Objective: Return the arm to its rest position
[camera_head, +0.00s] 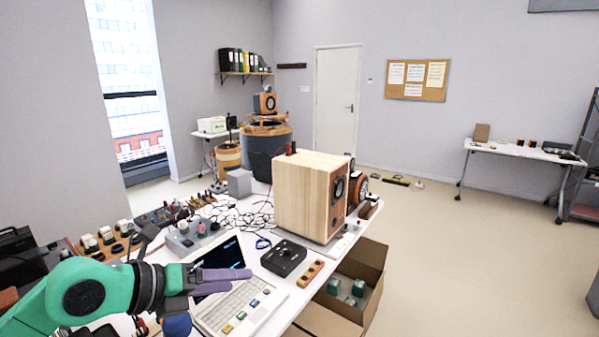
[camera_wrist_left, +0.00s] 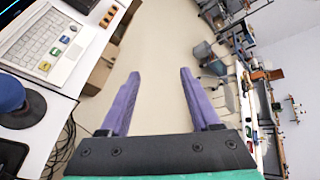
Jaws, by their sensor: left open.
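My left arm (camera_head: 85,295) is green and comes in from the lower left in the head view. Its gripper (camera_head: 248,278) has purple fingers and reaches over the laptop (camera_head: 240,303) on the white table, between the screen and the keyboard as seen from the head. In the left wrist view the gripper (camera_wrist_left: 160,85) is open, with its two purple fingers spread apart and nothing between them. Bare floor shows beyond the fingers there. My right gripper is not in view.
A wooden speaker (camera_head: 303,195), a black control box (camera_head: 284,258) and tangled cables stand on the table. A cardboard box (camera_head: 372,262) with green-topped items sits beside the table's right edge. A dark blue round object (camera_wrist_left: 12,92) is at the left in the wrist view. Floor is open at right.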

